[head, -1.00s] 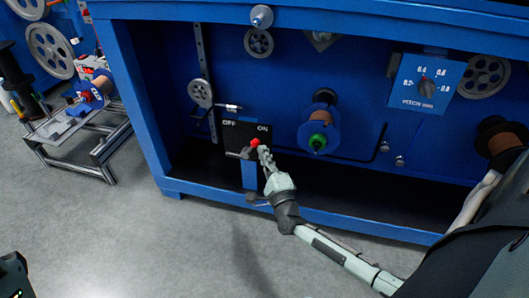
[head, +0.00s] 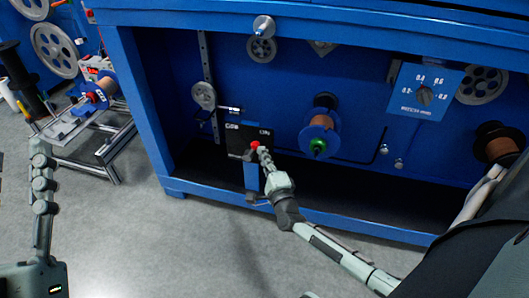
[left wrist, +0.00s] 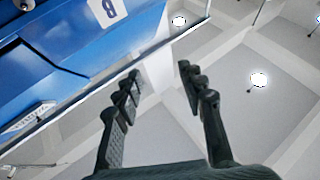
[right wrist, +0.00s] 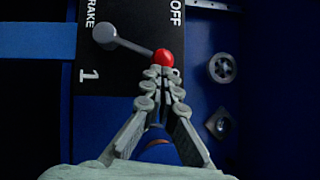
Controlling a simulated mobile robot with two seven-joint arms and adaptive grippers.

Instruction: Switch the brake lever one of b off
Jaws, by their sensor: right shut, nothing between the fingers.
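The brake lever (right wrist: 130,46) is a grey arm with a red ball knob (right wrist: 162,57), on a black plate marked BRAKE, 1 and OFF in the right wrist view.
The blue machine frame (head: 150,110) surrounds the lever recess. A spool with a green hub (head: 318,146) is right of the plate, and a dial panel (head: 424,92) farther right. A metal stand (head: 105,150) is at the left. The grey floor in front is clear.

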